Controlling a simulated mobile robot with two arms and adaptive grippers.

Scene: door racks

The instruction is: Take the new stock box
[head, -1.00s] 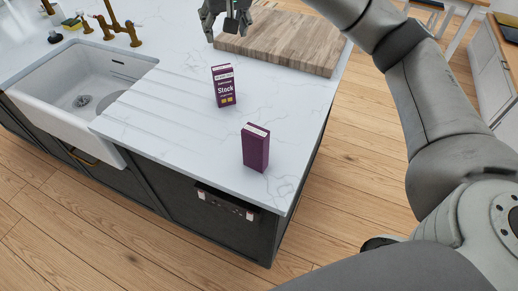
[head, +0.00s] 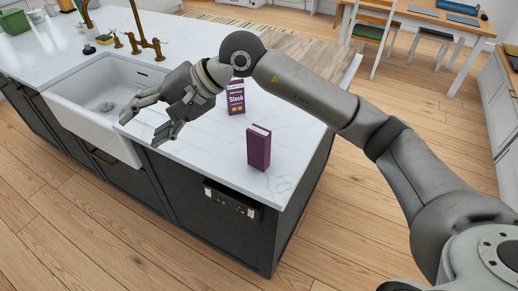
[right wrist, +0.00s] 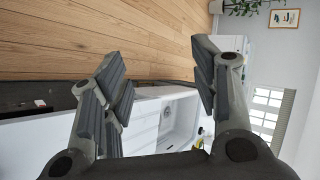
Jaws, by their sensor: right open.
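Two dark purple boxes stand upright and apart on the white marble counter. The farther box (head: 236,97) carries the printed word "Stock" and is partly hidden behind my right arm. The nearer box (head: 259,148) shows plain purple sides and a pale top, with no readable print. I cannot tell which is the new one. My right gripper (head: 143,128) is open and empty, left of both boxes, near the counter's front edge by the sink. Its spread fingers also show in the right wrist view (right wrist: 160,62), with no box between them. My left gripper is not in view.
A white sink (head: 95,99) with brass taps (head: 137,44) lies to the left. A wooden board (head: 315,50) lies behind the boxes, partly covered by my arm. The counter (head: 215,153) is clear around the nearer box. Wooden floor surrounds the island.

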